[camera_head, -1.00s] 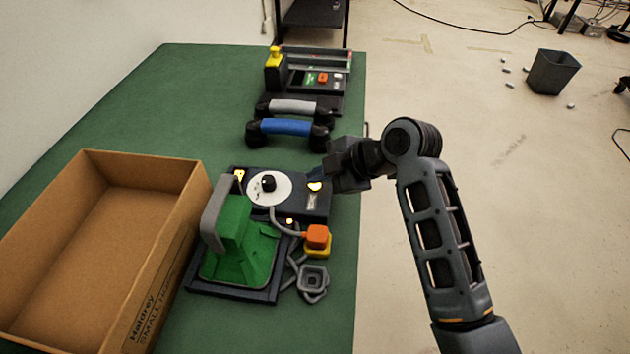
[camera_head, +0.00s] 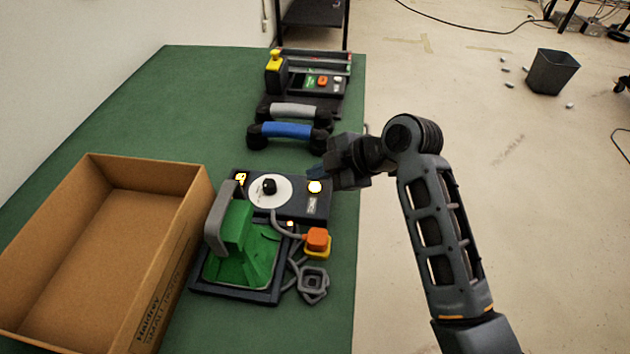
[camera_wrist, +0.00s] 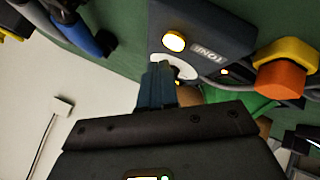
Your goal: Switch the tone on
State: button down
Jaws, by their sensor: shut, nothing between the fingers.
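The dark phone base unit (camera_head: 318,208) sits on the green table, with a white dial (camera_head: 270,191) and black knob on top. In the wrist view the lit button (camera_wrist: 174,41) sits beside a label reading TONE (camera_wrist: 208,55). My gripper (camera_head: 316,174) is just behind the button in the head view, its fingers together and empty. In the wrist view the shut blue-grey fingers (camera_wrist: 157,80) appear below the button, with a visible gap in the picture; height above the panel is hard to judge.
A green cradle (camera_head: 243,262) with a grey handle stands in front of the unit. A cardboard box (camera_head: 183,235) is at left. Blue (camera_head: 288,130) and grey handles and another device (camera_head: 318,83) lie behind.

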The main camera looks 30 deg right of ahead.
aim_at(319, 188)
jog(key=shift+r+p, duration=1.85)
jog(key=shift+r, duration=0.7)
